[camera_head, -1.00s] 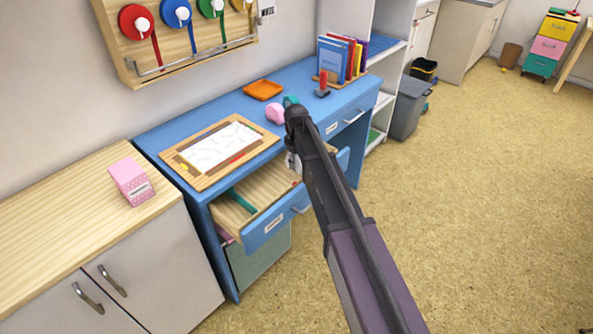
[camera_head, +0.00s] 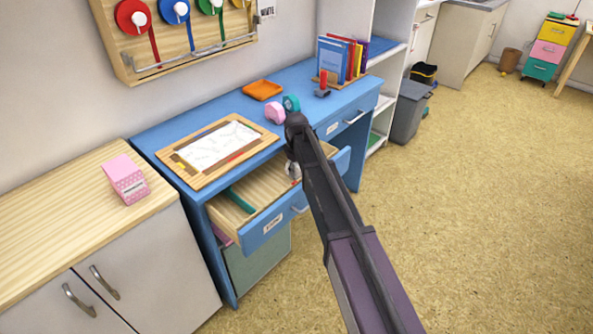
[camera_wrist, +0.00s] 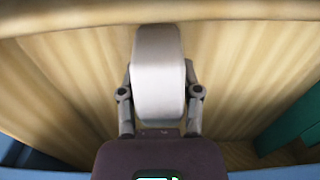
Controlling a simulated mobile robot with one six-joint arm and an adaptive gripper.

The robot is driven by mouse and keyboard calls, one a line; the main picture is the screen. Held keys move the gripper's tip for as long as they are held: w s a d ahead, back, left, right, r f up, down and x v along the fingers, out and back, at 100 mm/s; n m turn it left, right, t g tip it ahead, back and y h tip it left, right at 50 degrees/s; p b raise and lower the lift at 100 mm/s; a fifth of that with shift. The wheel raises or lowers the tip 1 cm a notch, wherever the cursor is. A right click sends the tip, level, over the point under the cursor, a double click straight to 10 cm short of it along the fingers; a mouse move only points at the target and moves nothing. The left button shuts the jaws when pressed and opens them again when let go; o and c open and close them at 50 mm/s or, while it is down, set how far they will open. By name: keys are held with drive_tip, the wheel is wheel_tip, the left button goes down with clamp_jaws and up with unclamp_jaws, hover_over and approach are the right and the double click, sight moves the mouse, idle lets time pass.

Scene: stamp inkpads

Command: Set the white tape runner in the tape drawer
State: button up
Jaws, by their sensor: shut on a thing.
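My gripper (camera_wrist: 160,112) is shut on the white tape runner (camera_wrist: 158,70) in the wrist view, with one finger on each side of it. In the head view my arm hides most of my gripper (camera_head: 294,172) and the tape runner. I cannot tell whether the tape runner touches the drawer floor.
A green item (camera_head: 240,201) lies in the drawer's left part and shows at right in the wrist view (camera_wrist: 292,125). A wooden board with paper (camera_head: 190,173), pink (camera_head: 275,113) and teal (camera_head: 291,103) tape dispensers, and an orange tray (camera_head: 262,90) are on the desktop (camera_head: 225,105).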

drive_tip(key=shift+f, duration=0.15)
drive_tip(key=o, duration=1)
wheel_tip(320, 180, up, 12)
drive_tip(key=p, duration=1.2)
drive_tip(key=shift+r, duration=0.2)
drive_tip(key=s+d+m, duration=1)
drive_tip(key=s+d, duration=1.3)
drive_tip(key=s, duration=0.2)
drive_tip(key=shift+s, duration=0.4)
